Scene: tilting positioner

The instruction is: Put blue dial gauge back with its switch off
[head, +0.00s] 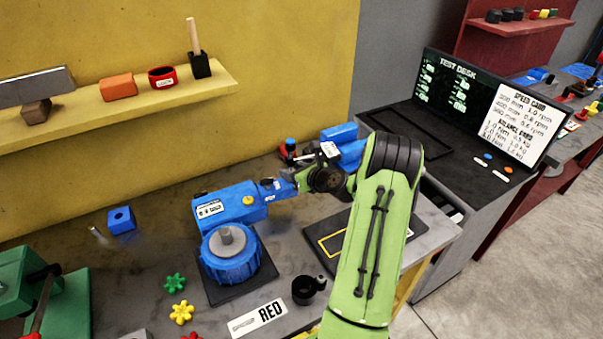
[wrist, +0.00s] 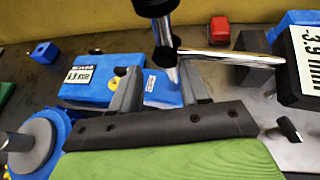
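My gripper (wrist: 158,85) has its two grey fingers well apart. It is over the right end of a blue housing (head: 228,206), and a blue face with small marks shows between the fingers in the wrist view. I see no clear grip on anything. The housing also shows in the wrist view (wrist: 90,93), with a white readout, beside a round blue drum (head: 230,255). A blue and black box with a white readout, seemingly 3.9 (wrist: 308,52), stands to the right. I cannot tell for sure which blue item is the dial gauge. No switch position is readable.
A black cylinder with a metal tip (wrist: 165,35) and a shiny rod (wrist: 218,58) are close to my fingers. A yellow shelf (head: 130,98) is behind.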

